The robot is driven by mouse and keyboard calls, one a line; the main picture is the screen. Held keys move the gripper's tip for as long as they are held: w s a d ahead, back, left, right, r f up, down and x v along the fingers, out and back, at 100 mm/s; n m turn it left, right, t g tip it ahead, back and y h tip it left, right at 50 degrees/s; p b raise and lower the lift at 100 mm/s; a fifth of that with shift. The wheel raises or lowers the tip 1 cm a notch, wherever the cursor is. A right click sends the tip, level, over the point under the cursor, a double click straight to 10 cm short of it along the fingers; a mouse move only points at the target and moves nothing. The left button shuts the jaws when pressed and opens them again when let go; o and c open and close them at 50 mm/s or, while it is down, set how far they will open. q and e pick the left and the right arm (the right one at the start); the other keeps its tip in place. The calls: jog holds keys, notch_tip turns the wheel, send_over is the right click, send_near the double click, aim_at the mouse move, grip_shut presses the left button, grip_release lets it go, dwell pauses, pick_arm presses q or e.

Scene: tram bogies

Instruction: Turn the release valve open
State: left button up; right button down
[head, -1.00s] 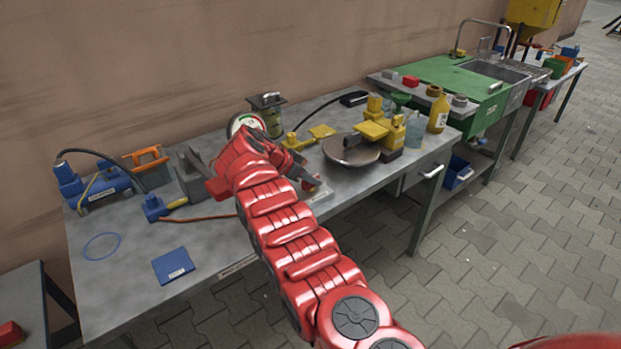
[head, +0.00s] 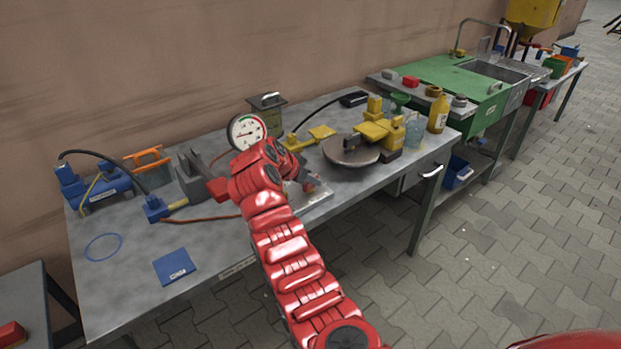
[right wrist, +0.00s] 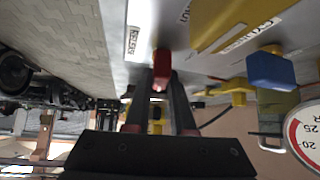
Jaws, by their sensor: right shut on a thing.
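My right gripper (right wrist: 163,95) is shut on a small red handle (right wrist: 162,62), which I take to be the release valve's handle. It sits between the fingertips in the right wrist view, next to a white label (right wrist: 133,40). In the head view my right gripper (head: 308,183) is low over a pale plate (head: 318,200) on the workbench. My wrist and fingers mostly hide the handle there, so its angle is unclear. A round pressure gauge (head: 247,131) stands just behind my wrist. My left gripper is not in view.
The grey workbench (head: 130,310) holds a blue pump (head: 95,187) at the left and a round metal dish (head: 350,152) right of my gripper. A yellow tool (head: 372,130) stands beside the dish.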

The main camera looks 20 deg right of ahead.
jog(key=shift+d+r+n+t+y+p, duration=0.15)
jog(key=shift+n+t+y+p, duration=0.35)
jog(key=shift+n, duration=0.4)
jog(key=n+t+y+p, duration=0.1)
jog(key=n+y+p, duration=0.1)
jog(key=n, duration=0.1)
jog(key=shift+n+t, duration=0.3)
jog(key=shift+t, duration=0.1)
jog(key=n+y+p, duration=0.1)
jog(key=n+y, duration=0.1)
jog(key=shift+n+t, duration=0.3)
jog(key=shift+t, duration=0.1)
jog(key=shift+n+y+p, duration=0.35)
jog(key=shift+n+y, duration=0.45)
jog(key=shift+n, duration=0.2)
jog(key=shift+n+y+b, duration=0.3)
jog(key=shift+n+y, duration=0.6)
jog(key=shift+n, duration=0.3)
jog(key=shift+n+y+b, duration=0.85)
jog(key=shift+n+y, duration=0.25)
jog(key=shift+n, duration=0.3)
